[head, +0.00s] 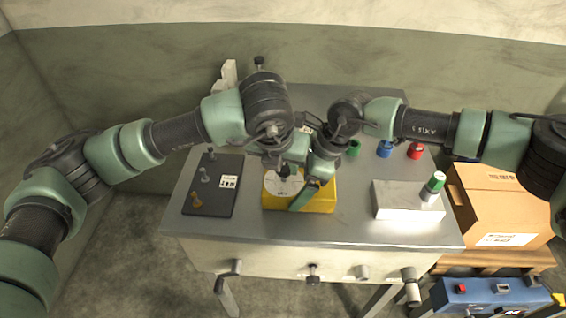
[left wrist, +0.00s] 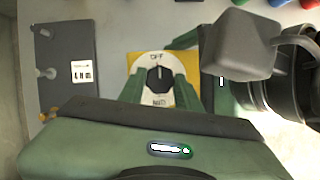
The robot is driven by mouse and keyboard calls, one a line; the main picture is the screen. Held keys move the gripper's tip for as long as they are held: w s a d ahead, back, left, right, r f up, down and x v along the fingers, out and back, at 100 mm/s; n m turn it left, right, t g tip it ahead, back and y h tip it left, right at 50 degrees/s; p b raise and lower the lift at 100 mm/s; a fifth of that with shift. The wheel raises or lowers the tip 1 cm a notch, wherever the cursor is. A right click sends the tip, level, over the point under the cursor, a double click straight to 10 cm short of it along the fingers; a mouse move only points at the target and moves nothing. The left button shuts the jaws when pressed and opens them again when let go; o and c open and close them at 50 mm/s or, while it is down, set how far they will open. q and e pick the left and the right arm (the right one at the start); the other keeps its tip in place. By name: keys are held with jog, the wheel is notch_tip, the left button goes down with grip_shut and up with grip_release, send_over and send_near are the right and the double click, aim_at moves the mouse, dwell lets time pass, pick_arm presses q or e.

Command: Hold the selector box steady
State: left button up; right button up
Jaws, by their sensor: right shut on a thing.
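The selector box is a yellow box (head: 328,203) with a white round dial, standing on the grey table (head: 340,226). A black knob (left wrist: 159,77) sits in the middle of the dial, pointing toward the "OFF" label in the left wrist view. My left gripper (head: 284,170) is above the dial. In the left wrist view its green fingers (left wrist: 160,90) stand apart, with the knob between them; I cannot tell whether they touch it. My right gripper (head: 311,190) is shut on the box's right part, and its finger and arm hide some of it.
A dark plate with pegs (head: 212,198) lies left of the box. A white block (head: 399,200) with a green-topped cylinder (head: 433,186) stands right. Green, blue (head: 385,149) and red (head: 416,151) pieces are behind. A cardboard box (head: 497,200) stands beside the table. The front strip is clear.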

pick_arm(q)
jog(key=o, duration=0.4)
jog(key=shift+w, duration=0.15)
pick_arm(e)
jog(key=shift+s+a, duration=0.15)
jog(key=shift+s, duration=0.05)
jog(key=shift+w+r, duration=0.1)
jog(key=shift+w, duration=0.1)
